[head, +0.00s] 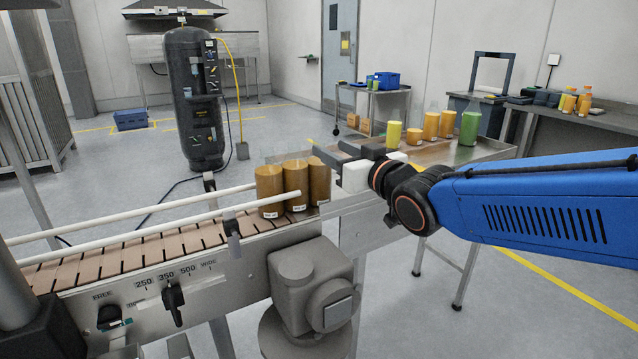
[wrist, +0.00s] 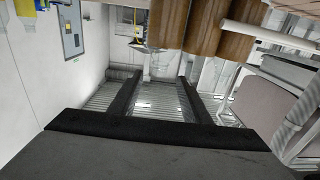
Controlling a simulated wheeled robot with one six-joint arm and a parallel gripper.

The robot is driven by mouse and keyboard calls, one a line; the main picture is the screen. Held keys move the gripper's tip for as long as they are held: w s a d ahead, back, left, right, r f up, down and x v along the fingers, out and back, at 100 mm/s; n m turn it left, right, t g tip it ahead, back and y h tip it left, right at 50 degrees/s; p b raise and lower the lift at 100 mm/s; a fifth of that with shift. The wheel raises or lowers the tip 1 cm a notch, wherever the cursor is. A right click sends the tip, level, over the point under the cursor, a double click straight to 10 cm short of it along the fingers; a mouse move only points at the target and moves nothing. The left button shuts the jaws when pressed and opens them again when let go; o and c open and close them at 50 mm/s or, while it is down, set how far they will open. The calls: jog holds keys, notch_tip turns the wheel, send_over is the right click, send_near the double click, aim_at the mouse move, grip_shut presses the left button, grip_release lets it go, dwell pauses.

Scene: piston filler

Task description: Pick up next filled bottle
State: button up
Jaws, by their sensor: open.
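Three bottles filled with brown liquid stand close together at the outfeed end of the conveyor in the head view: a left one (head: 270,188), a middle one (head: 296,178) and a right one (head: 322,176). My gripper (head: 332,155) is just beyond and right of them, its jaws pointing left, open and empty. In the wrist view, brown bottles (wrist: 205,28) show along the top edge, outside the open jaws (wrist: 159,80). Nothing lies between the fingers. The bottle tops are hard to make out.
Pale guide rails (head: 130,222) run along the conveyor belt (head: 150,250). A steel table (head: 480,153) beyond my arm holds several filled bottles, yellow, orange and green (head: 469,128). A grey motor housing (head: 312,285) sits at the conveyor's near side. A black tank (head: 193,100) stands behind.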

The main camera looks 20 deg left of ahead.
aim_at(322, 143)
jog(key=x, duration=0.5)
jog(key=shift+w+a, duration=0.15)
jog(key=shift+w, duration=0.05)
jog(key=shift+f+x, duration=0.15)
jog(key=shift+x, duration=1.2)
jog(key=shift+f+x, duration=0.1)
jog(key=shift+x, duration=1.2)
grip_shut()
